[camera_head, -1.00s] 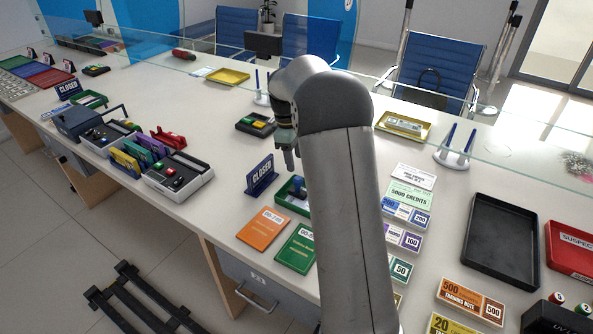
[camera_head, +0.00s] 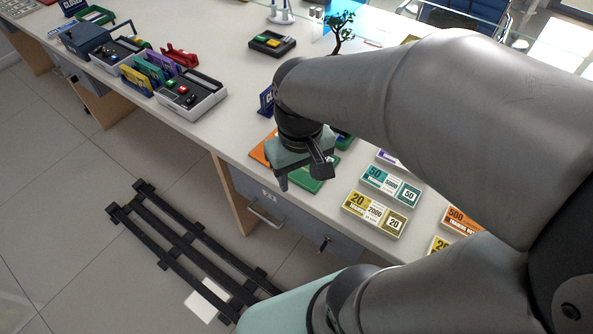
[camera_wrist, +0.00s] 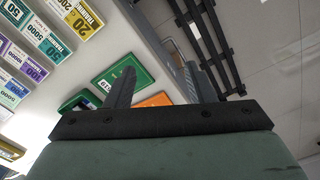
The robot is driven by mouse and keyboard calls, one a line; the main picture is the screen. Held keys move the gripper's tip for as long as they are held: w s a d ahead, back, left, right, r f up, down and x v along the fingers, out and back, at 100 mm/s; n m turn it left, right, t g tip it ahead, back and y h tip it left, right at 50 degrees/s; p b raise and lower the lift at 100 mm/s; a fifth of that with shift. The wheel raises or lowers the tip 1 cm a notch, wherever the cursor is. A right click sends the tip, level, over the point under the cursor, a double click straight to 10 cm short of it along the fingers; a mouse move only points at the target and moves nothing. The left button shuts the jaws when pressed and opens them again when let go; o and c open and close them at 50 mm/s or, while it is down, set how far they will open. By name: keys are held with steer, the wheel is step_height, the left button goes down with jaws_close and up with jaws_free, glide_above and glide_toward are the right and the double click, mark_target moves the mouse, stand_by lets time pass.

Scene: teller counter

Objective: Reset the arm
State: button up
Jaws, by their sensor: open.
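My gripper (camera_head: 300,180) hangs above the near edge of the counter (camera_head: 232,130), with my arm folded back toward the camera across the right of the head view. In the wrist view my gripper (camera_wrist: 158,88) has its two fingers wide apart with nothing between them. The green booklet (camera_wrist: 122,80) and orange booklet (camera_wrist: 155,100) lie on the counter beyond the fingers. In the head view the gripper partly covers the orange booklet (camera_head: 258,152) and the green booklet (camera_head: 306,185).
Yellow (camera_head: 375,215) and teal (camera_head: 390,186) note bundles lie right of the gripper. A black-and-grey device (camera_head: 192,97) stands to the left. A drawer (camera_head: 280,215) is below the counter edge. A black rail frame (camera_head: 190,250) lies on the floor. My arm hides the counter's right side.

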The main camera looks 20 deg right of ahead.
steer(key=s, duration=0.1)
steer(key=s+f, duration=0.1)
steer(key=s, duration=0.1)
steer(key=shift+s+a+f+m, duration=0.15)
steer(key=shift+a+f+m, duration=0.15)
steer(key=shift+m, duration=0.1)
steer(key=shift+r, duration=0.1)
steer(key=shift+r+p, duration=0.7)
